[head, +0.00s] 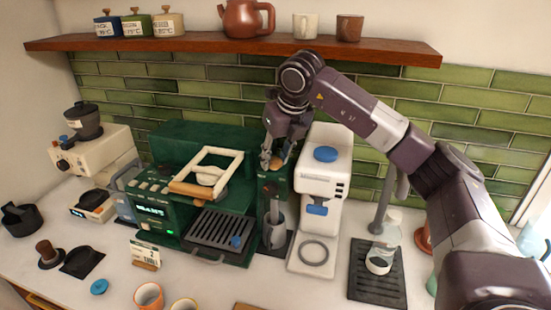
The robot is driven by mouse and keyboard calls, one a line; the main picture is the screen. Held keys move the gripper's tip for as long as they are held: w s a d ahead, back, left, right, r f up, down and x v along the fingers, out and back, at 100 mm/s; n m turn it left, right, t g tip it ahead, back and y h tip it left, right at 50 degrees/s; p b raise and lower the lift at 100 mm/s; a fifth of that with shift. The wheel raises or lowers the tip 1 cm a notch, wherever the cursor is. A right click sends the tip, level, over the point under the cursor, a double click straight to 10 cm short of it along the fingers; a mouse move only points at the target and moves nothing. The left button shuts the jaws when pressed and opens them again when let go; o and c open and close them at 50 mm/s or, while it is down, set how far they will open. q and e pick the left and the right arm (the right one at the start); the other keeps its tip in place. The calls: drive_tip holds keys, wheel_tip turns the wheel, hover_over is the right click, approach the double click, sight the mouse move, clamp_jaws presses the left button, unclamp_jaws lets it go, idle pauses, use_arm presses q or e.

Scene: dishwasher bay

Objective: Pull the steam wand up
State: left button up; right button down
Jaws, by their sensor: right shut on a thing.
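A narrow dark green unit stands between the green espresso machine (187,232) and a white appliance. The steam wand (274,208) runs down its front, with its lower end in a grey metal jug (275,236). A small wooden-coloured handle shows at the top of this unit, between my fingers. My right gripper (272,163) reaches down from above and is shut on this handle, which I take to be the wand's. The fingers partly hide the handle and its join to the wand. My left gripper is not in view.
The white appliance (318,185) stands close on the right of the wand. A wooden shelf (235,42) with canisters, a teapot and cups hangs above. A glass vessel (384,238) stands on a dark tray at right. Cups and a grinder (95,150) are at left.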

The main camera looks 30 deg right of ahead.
wheel_tip(320, 180, up, 6)
drive_tip(key=shift+w+f+p, duration=0.1)
drive_tip(key=shift+f+p, duration=0.05)
drive_tip(key=shift+p, duration=1)
drive_tip(key=c, duration=1.4)
unclamp_jaws()
drive_tip(key=shift+c, duration=0.2)
drive_tip(key=shift+f, duration=0.1)
drive_tip(key=v, duration=1.2)
